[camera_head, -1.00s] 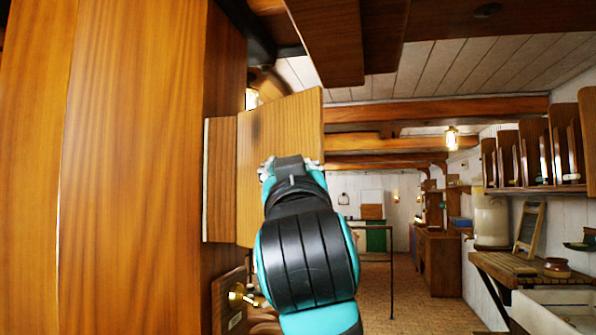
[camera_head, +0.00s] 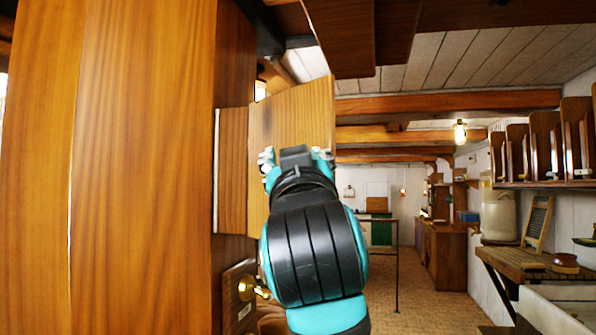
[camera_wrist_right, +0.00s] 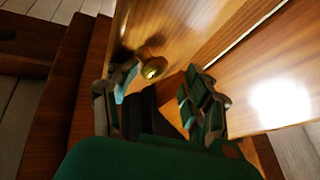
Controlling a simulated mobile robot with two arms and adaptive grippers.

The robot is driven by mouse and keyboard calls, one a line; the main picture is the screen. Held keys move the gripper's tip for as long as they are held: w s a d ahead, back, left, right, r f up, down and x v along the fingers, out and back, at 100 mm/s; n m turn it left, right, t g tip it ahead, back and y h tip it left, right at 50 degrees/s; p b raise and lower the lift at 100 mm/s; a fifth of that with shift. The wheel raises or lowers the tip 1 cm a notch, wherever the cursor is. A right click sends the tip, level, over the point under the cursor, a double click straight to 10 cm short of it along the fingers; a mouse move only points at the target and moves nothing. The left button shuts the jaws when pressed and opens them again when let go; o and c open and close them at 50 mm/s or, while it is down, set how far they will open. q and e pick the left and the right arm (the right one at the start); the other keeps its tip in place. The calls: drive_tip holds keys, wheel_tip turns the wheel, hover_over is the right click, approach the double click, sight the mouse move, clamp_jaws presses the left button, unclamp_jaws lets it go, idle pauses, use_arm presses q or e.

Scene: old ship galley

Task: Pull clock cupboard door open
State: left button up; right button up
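The wooden clock cupboard door (camera_head: 280,115) stands in front of me in the head view, beside a tall wooden panel. My right gripper (camera_head: 297,160) is at its lower part and hides some of it. In the right wrist view, a round brass knob (camera_wrist_right: 153,70) sits on the wooden door face (camera_wrist_right: 185,35). My right gripper (camera_wrist_right: 165,92) has its fingers spread either side of the knob. The left finger is close to or touching the knob; a gap shows at the right finger. My left gripper is not in view.
A tall wooden panel (camera_head: 140,170) fills the left side. Below the door is a brass fitting (camera_head: 246,288). Ceiling beams (camera_head: 450,102) hang overhead. A wooden counter (camera_head: 530,262) and plate rack (camera_head: 545,150) line the right wall. Open floor (camera_head: 425,290) lies between.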

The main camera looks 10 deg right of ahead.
drive_tip(key=v, duration=1.1)
drive_tip(key=shift+s, duration=0.2)
drive_tip(key=shift+d+f, duration=0.1)
